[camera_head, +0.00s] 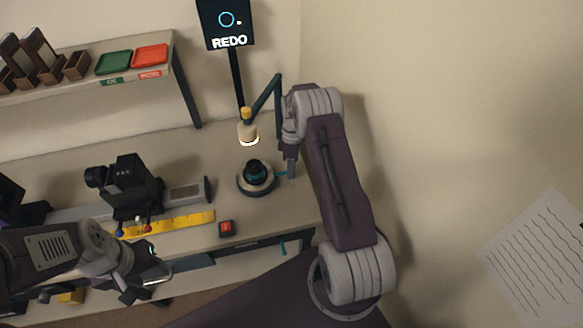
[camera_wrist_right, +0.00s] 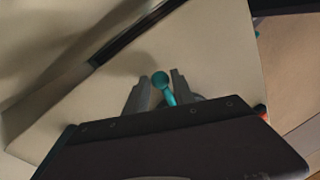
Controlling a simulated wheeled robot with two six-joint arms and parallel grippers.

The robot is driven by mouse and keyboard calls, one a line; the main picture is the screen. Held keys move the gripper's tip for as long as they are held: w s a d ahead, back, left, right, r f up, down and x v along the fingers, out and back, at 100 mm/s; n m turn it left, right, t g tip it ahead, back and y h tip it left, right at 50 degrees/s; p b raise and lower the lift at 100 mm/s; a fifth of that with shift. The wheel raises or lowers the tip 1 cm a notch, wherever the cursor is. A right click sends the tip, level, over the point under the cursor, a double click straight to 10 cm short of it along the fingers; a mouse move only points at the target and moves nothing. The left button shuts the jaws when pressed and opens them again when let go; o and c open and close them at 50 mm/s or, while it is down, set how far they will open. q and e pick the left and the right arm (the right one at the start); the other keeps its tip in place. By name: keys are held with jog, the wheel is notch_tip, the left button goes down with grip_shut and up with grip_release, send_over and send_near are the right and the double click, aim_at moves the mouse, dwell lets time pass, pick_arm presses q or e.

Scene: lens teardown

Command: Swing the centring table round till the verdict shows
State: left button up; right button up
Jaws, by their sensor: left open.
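The centring table (camera_head: 257,186) is a round, dark-topped turntable on the bench, with a dark lens piece (camera_head: 254,169) on it. Its teal handle (camera_head: 282,174) sticks out to the right. In the right wrist view the handle's round knob (camera_wrist_right: 160,79) lies between the fingers of my right gripper (camera_wrist_right: 160,88), with a visible gap on the left side. My right gripper looks open around it. The screen (camera_head: 227,22) shows a blue ring, a dot and the word REDO. My left gripper (camera_head: 148,274) is open and empty at the bench's front edge.
Green (camera_head: 114,62) and red (camera_head: 150,55) trays sit on the shelf.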

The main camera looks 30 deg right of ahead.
jog(key=shift+o, duration=0.8)
notch_tip(320, 180, up, 9)
jog(key=w, duration=0.1)
jog(key=shift+d+b, duration=0.35)
jog(key=shift+d, duration=0.1)
jog(key=shift+w, duration=0.1)
